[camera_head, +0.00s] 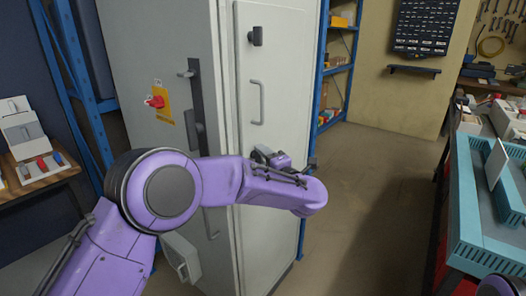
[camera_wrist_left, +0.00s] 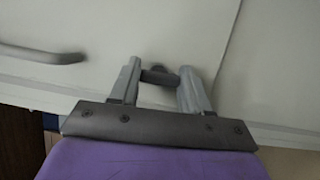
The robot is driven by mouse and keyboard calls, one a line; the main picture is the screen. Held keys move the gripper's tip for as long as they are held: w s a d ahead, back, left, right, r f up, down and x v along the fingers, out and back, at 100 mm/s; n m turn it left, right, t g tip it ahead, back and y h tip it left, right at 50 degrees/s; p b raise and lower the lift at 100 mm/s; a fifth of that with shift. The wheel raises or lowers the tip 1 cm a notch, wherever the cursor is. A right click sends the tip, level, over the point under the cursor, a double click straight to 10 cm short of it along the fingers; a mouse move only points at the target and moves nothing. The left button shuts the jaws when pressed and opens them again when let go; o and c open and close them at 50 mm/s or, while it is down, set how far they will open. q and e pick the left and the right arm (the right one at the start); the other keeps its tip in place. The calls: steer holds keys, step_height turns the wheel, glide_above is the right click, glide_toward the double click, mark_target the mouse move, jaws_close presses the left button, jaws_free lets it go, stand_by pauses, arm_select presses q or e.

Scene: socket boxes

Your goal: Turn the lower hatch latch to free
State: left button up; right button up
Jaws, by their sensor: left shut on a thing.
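The hatch is the narrow pale door (camera_head: 282,72) on the grey cabinet, with a dark upper latch (camera_head: 255,36) near its top. The lower latch (camera_wrist_left: 158,76) is a small dark piece that shows between my left gripper's fingers in the left wrist view. My left gripper (camera_wrist_left: 160,84) is shut on it, one grey finger on each side. In the head view the lower latch is hidden behind my purple left forearm and hand, and the fingertips are hard to make out. My right gripper is out of view.
A vertical door handle (camera_head: 258,102) sits between the latches; it also shows in the left wrist view (camera_wrist_left: 42,54). A red switch (camera_head: 155,102) on a yellow plate is on the cabinet's left face. A teal tray (camera_head: 480,258) is at right. The middle floor is clear.

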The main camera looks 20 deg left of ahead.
arm_select(q)
steer(key=shift+r+m+p, duration=0.1)
steer(key=shift+m+p, duration=0.2)
steer(key=shift+m, duration=0.1)
steer(key=o, duration=1.1)
steer(key=shift+c, duration=0.2)
steer(key=b+v, duration=0.1)
steer(key=v, duration=0.9)
steer(key=shift+s+d+b, duration=0.15)
steer(key=shift+d+b, duration=0.05)
steer(key=shift+b, duration=0.1)
